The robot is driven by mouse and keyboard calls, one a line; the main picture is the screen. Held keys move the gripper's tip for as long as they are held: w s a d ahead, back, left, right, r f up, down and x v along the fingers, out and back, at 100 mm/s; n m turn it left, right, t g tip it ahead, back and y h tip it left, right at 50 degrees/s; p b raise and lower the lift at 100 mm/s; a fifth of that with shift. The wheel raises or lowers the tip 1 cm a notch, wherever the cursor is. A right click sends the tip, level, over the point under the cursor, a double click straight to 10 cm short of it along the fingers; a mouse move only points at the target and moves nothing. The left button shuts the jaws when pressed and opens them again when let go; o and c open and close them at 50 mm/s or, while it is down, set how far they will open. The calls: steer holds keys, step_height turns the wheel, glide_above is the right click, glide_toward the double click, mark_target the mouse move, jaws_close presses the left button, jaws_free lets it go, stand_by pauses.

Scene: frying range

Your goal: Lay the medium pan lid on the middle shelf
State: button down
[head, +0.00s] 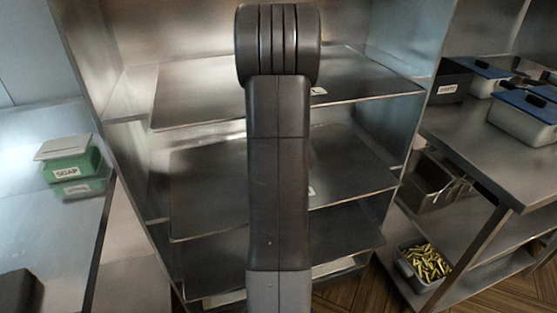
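The metal shelf unit stands straight ahead, with flat steel shelves one above another. The middle shelf (208,190) shows on both sides of my arm, and its visible parts look bare. My arm stands upright in front of the unit and covers the centre of the shelves. My gripper is not in view. I see no pan lid in this view; anything behind my arm is hidden.
The upper shelf (190,98) and a lower shelf (215,268) look bare where visible. Lidded containers (524,118) stand on the right counter, above a bin of yellowish pieces (428,263).

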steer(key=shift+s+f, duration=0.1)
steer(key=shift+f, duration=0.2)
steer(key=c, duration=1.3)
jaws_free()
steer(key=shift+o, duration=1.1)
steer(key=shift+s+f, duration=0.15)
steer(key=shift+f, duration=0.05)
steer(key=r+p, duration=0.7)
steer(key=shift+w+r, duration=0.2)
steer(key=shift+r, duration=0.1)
